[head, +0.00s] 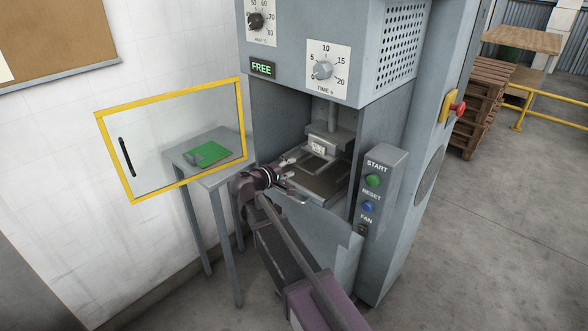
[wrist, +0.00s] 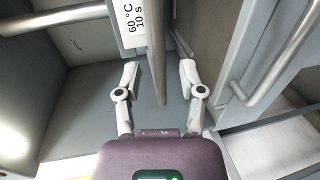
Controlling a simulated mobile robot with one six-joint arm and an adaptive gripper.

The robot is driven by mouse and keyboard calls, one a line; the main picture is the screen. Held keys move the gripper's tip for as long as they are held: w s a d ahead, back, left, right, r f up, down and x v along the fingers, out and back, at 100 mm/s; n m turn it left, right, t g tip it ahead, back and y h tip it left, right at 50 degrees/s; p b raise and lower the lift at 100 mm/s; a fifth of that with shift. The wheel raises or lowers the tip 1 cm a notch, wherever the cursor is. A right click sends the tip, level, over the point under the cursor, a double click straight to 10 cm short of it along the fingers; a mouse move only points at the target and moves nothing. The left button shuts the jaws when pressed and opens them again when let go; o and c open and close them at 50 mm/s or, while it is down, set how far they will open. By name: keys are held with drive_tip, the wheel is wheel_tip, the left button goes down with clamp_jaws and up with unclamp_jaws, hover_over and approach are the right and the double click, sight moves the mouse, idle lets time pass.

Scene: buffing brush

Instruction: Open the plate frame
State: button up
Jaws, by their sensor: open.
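The plate frame (head: 318,168) is a pale metal frame lying low over the plate inside the grey press, under the pressing head. It looks closed flat, though it is small in the head view. My gripper (head: 290,175) is at the front of the press opening, by the frame's front edge. In the wrist view my gripper (wrist: 160,76) is open, with a grey metal bar (wrist: 156,45) running between its two fingers. The bar looks like the frame's handle. I cannot tell whether either finger touches it.
A yellow-edged clear door (head: 170,140) stands open on the left. Behind it is a small table (head: 213,178) with a green piece (head: 207,153). A START/RESET/FAN button box (head: 381,190) stands close right of the opening. A 60 °C, 10 s label (wrist: 132,18) shows in the wrist view.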

drive_tip(key=shift+x, duration=1.15)
clamp_jaws()
